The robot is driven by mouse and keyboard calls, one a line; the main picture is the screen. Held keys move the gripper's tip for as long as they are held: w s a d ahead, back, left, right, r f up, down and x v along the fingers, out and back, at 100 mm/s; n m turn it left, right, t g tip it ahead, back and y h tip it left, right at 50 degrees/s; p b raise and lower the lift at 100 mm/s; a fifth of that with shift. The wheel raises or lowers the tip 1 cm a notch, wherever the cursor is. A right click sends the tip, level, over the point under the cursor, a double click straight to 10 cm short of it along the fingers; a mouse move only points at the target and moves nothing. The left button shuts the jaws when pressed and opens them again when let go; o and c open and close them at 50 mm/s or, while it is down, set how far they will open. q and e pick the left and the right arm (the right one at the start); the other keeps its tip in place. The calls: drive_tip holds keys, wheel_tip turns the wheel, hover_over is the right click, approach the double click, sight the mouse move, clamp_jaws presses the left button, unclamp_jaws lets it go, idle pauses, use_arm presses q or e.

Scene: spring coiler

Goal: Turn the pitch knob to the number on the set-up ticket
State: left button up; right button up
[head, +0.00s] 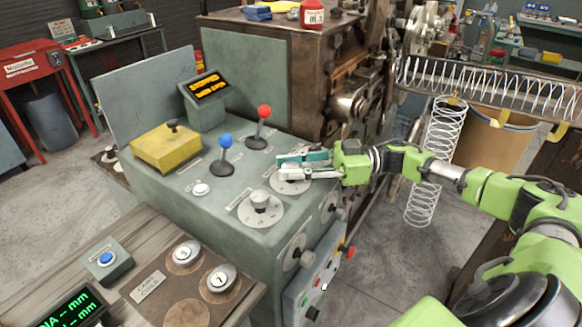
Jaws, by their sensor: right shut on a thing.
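My right gripper (287,167) reaches in from the right over the top of the grey-green control console (230,180). Its fingers are shut on the knob of the rear dial (292,185). The fingers hide most of that knob and its pointer, and the dial's numbers are too small to read. A second round dial with a grey knob (261,203) sits just in front, clear of the gripper. The labels are too small to tell which is the pitch knob. I cannot make out a set-up ticket. My left gripper is not in view.
Beside the gripper stand a blue-topped lever (225,148) and a red-topped lever (263,123). A yellow box (166,147) and a small display (207,91) with amber text are behind. A long spring (438,150) hangs near my arm.

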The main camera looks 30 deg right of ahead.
drive_tip(key=o, duration=1.1)
drive_tip(key=shift+d, duration=0.2)
drive_tip(key=v, duration=1.1)
drive_tip(key=shift+s+d, duration=0.2)
